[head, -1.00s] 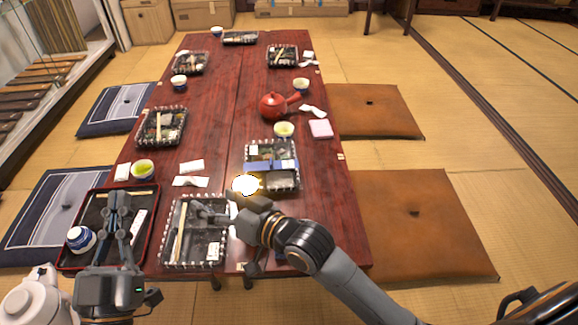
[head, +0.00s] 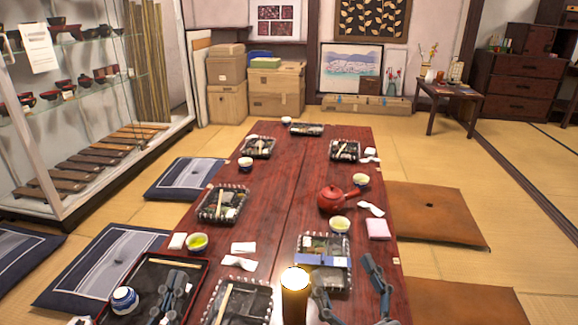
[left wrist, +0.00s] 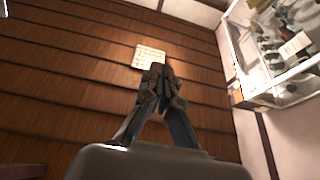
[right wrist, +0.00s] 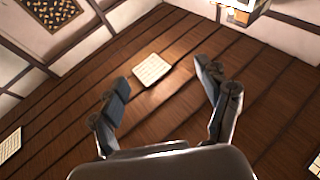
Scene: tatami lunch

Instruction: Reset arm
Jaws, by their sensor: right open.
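My left gripper (head: 176,282) is at the lower left of the head view, in front of the black tray. Its fingertips meet in the left wrist view (left wrist: 160,72), and nothing shows between them. My right gripper (head: 345,278) is at the lower right of the head view, in front of the near table edge area. Its fingers are spread wide and empty in the right wrist view (right wrist: 162,75). Both wrist cameras look up at the brown plank ceiling (right wrist: 170,110), so both grippers point upward.
The long red table (head: 275,190) bears several lunch boxes, cups and a red teapot (head: 332,199). A black tray (head: 150,283) with a blue-white cup (head: 124,300) is near left. A bright-topped cylinder (head: 295,290) stands out between the grippers. Brown cushions (head: 435,208) lie right.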

